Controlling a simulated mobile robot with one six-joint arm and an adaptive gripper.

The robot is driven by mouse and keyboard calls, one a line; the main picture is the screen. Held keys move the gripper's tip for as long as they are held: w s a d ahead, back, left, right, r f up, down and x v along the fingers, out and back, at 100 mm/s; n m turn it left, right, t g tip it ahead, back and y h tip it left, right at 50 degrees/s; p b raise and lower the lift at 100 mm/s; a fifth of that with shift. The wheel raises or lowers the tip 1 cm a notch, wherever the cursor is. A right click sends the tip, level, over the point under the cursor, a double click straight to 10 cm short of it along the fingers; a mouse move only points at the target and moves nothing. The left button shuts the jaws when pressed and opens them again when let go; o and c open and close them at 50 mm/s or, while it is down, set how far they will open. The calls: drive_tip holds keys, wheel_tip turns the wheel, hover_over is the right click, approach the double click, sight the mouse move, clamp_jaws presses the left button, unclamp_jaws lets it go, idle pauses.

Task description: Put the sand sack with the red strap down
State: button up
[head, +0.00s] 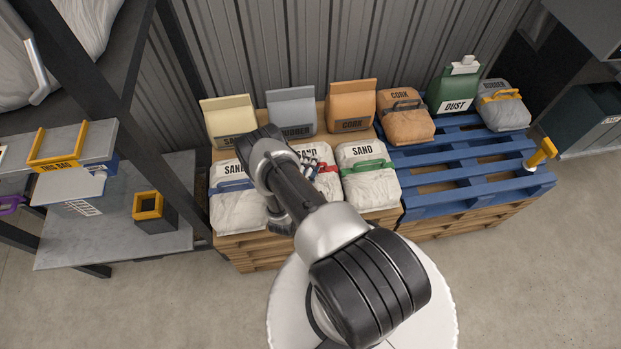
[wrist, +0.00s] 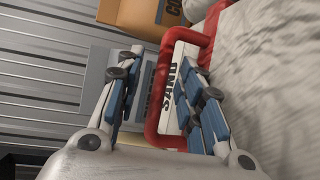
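The sand sack with the red strap (head: 327,186) is white and stands on the wooden pallet stack (head: 245,247), between two other sand sacks. My arm hides much of its left side. The red strap (wrist: 151,123) is a stiff loop in the wrist view, beside the white sack cloth (wrist: 270,75). My gripper (wrist: 160,75) is open. Its fingers stand well apart, with the strap partly between them. The left finger shows a gap to the strap. The right finger overlaps the strap's right part, and I cannot tell whether it touches.
A blue-strap sand sack (head: 236,208) and a green-strap sand sack (head: 368,180) stand close on either side. Behind are a rubber bag (head: 292,108) and a cork bag (head: 351,104). A blue pallet (head: 450,172) at right has free slats in front. A shelf (head: 115,225) stands left.

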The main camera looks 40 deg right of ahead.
clamp_jaws()
idle(0.3)
idle(0.7)
drive_tip(key=shift+w+r, duration=0.15)
drive_tip(key=shift+r, duration=0.1)
